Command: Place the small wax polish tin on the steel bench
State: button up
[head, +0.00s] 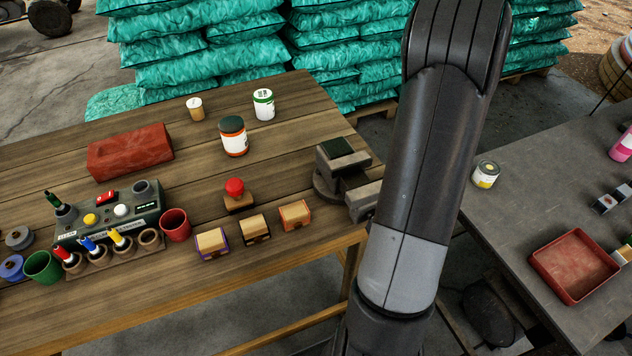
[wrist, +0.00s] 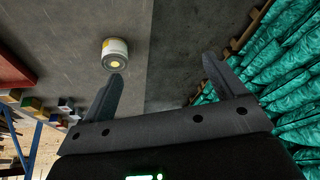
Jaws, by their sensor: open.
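A small white tin with a yellow mark (head: 487,174), which looks like the wax polish tin, stands upright near the left edge of the grey steel bench (head: 515,210). In the wrist view, the tin (wrist: 115,47) rests on the grey bench top (wrist: 80,20), just beyond my left fingertip and left of the gap between the fingers. My gripper (wrist: 161,66) is open and empty, its fingers wide apart. In the head view my arm hangs down between the two tables, and the gripper itself is out of sight.
A red tray (head: 578,262) and small blocks lie on the bench. The wooden table (head: 120,270) at left holds a vise (head: 340,172), several cans, a red brick-like block (head: 130,151), a control box and stamps. Green sacks (head: 190,45) are stacked behind. The bench around the tin is clear.

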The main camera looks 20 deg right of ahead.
jog(key=a+r+n+t+y, duration=0.15)
jog(key=a+r, duration=0.35)
jog(key=a, duration=0.5)
jog(key=a+r+n, duration=0.3)
jog(key=a+r, duration=0.2)
jog(key=a, duration=0.5)
jog(key=a+r+n+t+y, duration=0.15)
jog(key=a+r, duration=0.25)
jog(key=a, duration=0.7)
jog(key=s+a+n, duration=0.7)
jog(key=s+a, duration=1)
jog(key=a, duration=0.2)
jog(key=shift+s+r+n+y, duration=0.2)
jog(key=shift+r+n+y, duration=0.1)
jog(key=shift+r, duration=0.15)
